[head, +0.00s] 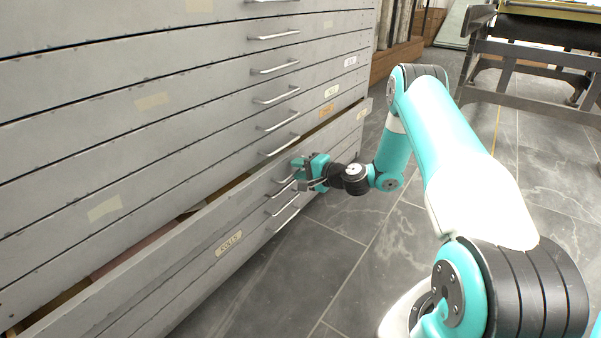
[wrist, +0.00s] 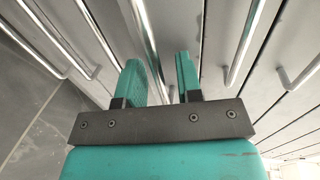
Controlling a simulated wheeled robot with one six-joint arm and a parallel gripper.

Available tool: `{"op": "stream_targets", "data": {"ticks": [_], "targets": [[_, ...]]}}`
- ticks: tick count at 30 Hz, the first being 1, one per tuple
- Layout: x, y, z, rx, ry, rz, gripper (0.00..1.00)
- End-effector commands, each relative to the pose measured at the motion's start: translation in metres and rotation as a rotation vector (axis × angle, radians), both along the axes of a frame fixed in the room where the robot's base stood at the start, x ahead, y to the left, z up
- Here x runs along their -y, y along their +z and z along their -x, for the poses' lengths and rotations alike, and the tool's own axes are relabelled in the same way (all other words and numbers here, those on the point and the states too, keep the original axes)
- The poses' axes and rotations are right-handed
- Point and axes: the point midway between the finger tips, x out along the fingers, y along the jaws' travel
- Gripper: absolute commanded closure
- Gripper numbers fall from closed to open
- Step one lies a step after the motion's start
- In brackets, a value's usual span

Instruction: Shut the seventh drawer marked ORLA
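A grey flat-file cabinet (head: 130,70) fills the left of the head view. One low drawer (head: 190,235) stands partly pulled out, with a dark gap behind its front. A cream label reading about "POLLY" (head: 228,243) sits low on the fronts; I cannot read ORLA on any label. My gripper (head: 299,174) is at the handles of the low drawers, close to the pulled-out front. In the wrist view its two teal fingers (wrist: 161,78) are apart, and a chrome handle bar (wrist: 143,42) runs between them. I cannot tell whether they touch it.
Several shut drawers with chrome handles lie above, and more fronts lie below. Small labels, one orange (head: 327,110), mark the right ends of some. Dark tiled floor (head: 300,265) is clear in front of the cabinet. A metal-framed table (head: 530,55) stands at the back right.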

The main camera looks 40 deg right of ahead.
Motion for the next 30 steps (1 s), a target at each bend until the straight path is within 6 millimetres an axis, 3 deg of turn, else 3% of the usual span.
{"op": "stream_targets", "data": {"ticks": [5, 9, 16, 24, 30], "targets": [[0.0, 0.0, 0.0, 0.0, 0.0, 0.0, 0.67], [0.0, 0.0, 0.0, 0.0, 0.0, 0.0, 0.99], [-0.001, 0.001, -0.002, 0.0, 0.001, 0.001, 1.0], [-0.014, 0.001, -0.038, 0.0, 0.003, 0.003, 1.0], [-0.016, 0.0, -0.042, 0.002, 0.0, 0.001, 1.0]]}}
